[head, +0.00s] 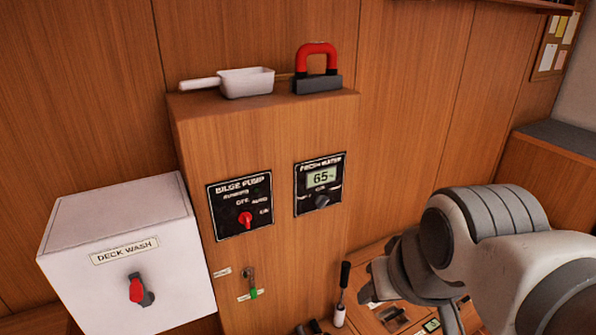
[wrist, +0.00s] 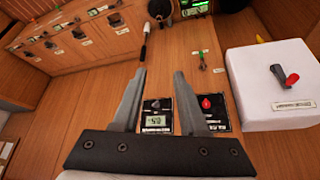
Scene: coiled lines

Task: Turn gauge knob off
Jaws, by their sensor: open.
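The fresh water gauge (head: 320,180) is a black panel on the front of the wooden cabinet, with a lit display reading 65%. Its small dark gauge knob (head: 322,201) sits below the display; which mark it points at is too small to tell. The gauge also shows upside down in the wrist view (wrist: 155,121), with its knob (wrist: 156,104) between my fingers in the picture. My gripper (wrist: 160,73) is open and empty, apart from the panel. In the head view my arm is at the lower right, clear of the gauge.
Left of the gauge is a bilge pump panel (head: 240,205) with a red knob. A white deck wash box (head: 125,255) with a red switch juts out further left. A white scoop (head: 245,83) and a red-handled block (head: 317,70) stand on the cabinet top.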

